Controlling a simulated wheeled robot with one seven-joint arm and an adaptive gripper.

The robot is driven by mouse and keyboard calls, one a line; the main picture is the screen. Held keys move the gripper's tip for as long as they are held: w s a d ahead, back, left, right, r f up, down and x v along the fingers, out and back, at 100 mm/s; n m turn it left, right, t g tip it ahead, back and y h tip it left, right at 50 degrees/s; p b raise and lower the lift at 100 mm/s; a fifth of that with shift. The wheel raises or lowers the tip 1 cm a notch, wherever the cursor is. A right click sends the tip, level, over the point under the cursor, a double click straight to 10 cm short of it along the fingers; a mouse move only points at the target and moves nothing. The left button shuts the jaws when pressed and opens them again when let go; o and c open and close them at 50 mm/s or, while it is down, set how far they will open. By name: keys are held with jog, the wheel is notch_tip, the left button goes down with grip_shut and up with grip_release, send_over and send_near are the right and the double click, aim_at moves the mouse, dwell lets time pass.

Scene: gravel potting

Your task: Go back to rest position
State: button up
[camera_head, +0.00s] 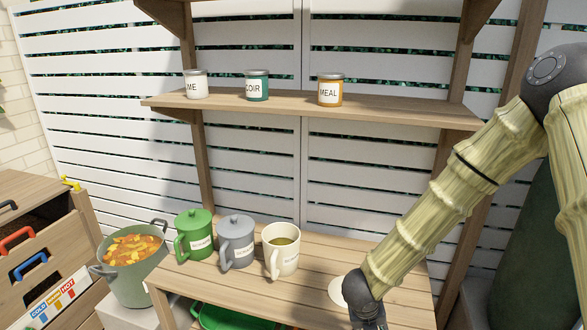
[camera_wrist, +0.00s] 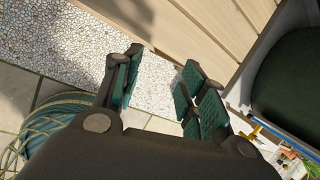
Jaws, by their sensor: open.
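My gripper (camera_wrist: 157,88) is open and empty in the wrist view, its teal pads apart. It points down toward pale gravel ground (camera_wrist: 75,45) beside a wooden panel. In the head view my arm reaches down at the right, over the right part of the wooden bench (camera_head: 330,305); the fingertips are below the picture edge there. A pale round thing (camera_head: 336,291) on the bench is partly hidden behind my wrist.
On the bench stand a green lidded mug (camera_head: 195,235), a grey lidded mug (camera_head: 237,242) and an open cream mug (camera_head: 283,250). A pot of orange pieces (camera_head: 132,250) stands left. Three labelled jars line the shelf (camera_head: 290,108). A coiled hose (camera_wrist: 45,145) lies near my gripper.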

jog(key=s+d+f+n+p, duration=0.35)
jog(key=s+f+n, duration=0.8)
jog(key=n, duration=0.75)
jog(key=s+f+n+g+y+p, duration=0.2)
jog(key=s+n+y+p, duration=0.1)
jog(key=s+n, duration=1.3)
jog(key=s, duration=0.3)
jog(key=shift+a+n+g, duration=0.25)
jog(key=shift+n+g, duration=0.05)
jog(key=shift+g, duration=0.1)
